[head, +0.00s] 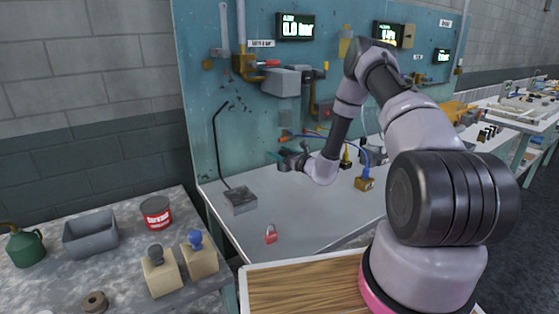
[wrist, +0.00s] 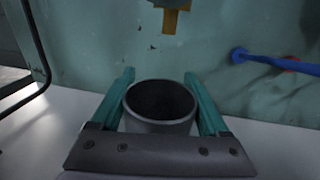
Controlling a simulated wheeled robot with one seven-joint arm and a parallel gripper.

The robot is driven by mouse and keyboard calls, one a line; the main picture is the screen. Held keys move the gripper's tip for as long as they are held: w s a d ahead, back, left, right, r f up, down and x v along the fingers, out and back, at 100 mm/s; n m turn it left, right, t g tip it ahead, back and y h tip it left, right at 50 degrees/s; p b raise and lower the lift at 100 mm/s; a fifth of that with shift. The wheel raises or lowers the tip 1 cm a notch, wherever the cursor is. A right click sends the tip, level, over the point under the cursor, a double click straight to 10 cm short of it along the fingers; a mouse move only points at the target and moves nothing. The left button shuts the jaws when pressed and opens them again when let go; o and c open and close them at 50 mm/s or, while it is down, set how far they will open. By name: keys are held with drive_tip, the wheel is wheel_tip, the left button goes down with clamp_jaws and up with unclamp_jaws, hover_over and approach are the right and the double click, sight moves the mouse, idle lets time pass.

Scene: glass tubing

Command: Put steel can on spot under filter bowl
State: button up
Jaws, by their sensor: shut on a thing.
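My gripper (wrist: 160,78) is shut on the steel can (wrist: 160,126), a grey open-topped cylinder with a dark inside. The can stands upright between the two teal fingers in the wrist view. In the head view my gripper (head: 276,156) is in front of the teal panel, above the bench top, and I cannot make out the can there. A pale, see-through part that looks like the filter bowl (head: 286,117) hangs under a grey block on the panel, above my gripper. A brass fitting (wrist: 171,20) hangs beyond the can in the wrist view. The spot itself cannot be made out.
A grey block (head: 240,201) with a tall bent black rod stands left of my gripper. A red padlock (head: 270,235) lies near the bench front. A brass block (head: 364,184) with a blue hose is to the right. The bench between them is mostly clear.

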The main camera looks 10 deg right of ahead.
wheel_tip(320, 180, down, 3)
drive_tip(key=shift+r, duration=0.1)
drive_tip(key=shift+w+f, duration=0.15)
drive_tip(key=shift+f, duration=0.05)
drive_tip(key=shift+f, duration=0.15)
drive_tip(key=o, duration=1.4)
drive_tip(key=shift+c, duration=0.2)
drive_tip(key=shift+s+d, duration=0.1)
drive_tip(key=shift+s, duration=0.1)
drive_tip(key=v, duration=1.1)
drive_tip(key=shift+s, duration=0.3)
